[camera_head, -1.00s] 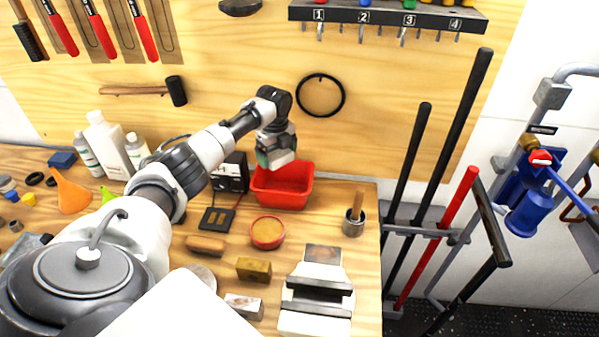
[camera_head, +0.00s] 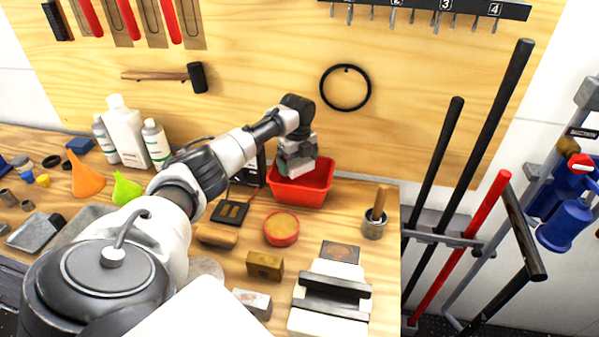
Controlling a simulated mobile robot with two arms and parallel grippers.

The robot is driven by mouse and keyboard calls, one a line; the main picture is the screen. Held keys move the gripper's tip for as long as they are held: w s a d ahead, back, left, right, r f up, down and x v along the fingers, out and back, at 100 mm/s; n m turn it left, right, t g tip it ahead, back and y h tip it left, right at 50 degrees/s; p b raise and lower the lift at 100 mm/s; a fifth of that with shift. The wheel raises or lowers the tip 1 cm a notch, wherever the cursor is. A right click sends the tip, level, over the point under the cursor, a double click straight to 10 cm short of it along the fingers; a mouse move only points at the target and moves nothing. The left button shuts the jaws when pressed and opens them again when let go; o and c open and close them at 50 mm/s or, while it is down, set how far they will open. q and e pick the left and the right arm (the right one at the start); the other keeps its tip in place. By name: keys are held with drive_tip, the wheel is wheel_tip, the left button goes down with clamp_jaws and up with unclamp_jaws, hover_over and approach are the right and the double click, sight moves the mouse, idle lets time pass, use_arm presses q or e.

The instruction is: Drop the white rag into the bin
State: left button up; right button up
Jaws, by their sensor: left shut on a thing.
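The bin is a small red open tray (camera_head: 318,196) on the wooden bench, against the back panel. My left arm reaches in from the left, and its gripper (camera_head: 297,168) points down over the bin, with its tips at or just inside the far part of the opening. The gripper is shut on the white rag; only a small pale patch shows at the fingers, and I cannot clearly separate rag from gripper. The bin's floor is partly hidden behind its front wall and the gripper. My right gripper is not in view.
A round red-rimmed tin (camera_head: 281,229), a brass block (camera_head: 265,265) and a white vise (camera_head: 330,290) stand in front of the bin. A cup with a wooden handle (camera_head: 375,222) is to its right. White bottles (camera_head: 125,130) stand at the left.

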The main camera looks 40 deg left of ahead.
use_arm(q)
drive_tip(key=o, duration=0.5)
drive_tip(key=shift+r, duration=0.1)
drive_tip(key=shift+o, duration=0.5)
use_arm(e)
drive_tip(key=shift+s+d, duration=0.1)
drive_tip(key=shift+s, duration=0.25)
use_arm(q)
wheel_tip(320, 180, up, 11)
drive_tip(key=b, duration=0.1)
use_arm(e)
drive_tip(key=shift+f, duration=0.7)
use_arm(q)
drive_tip(key=shift+d+f, duration=0.1)
drive_tip(key=shift+f, duration=0.1)
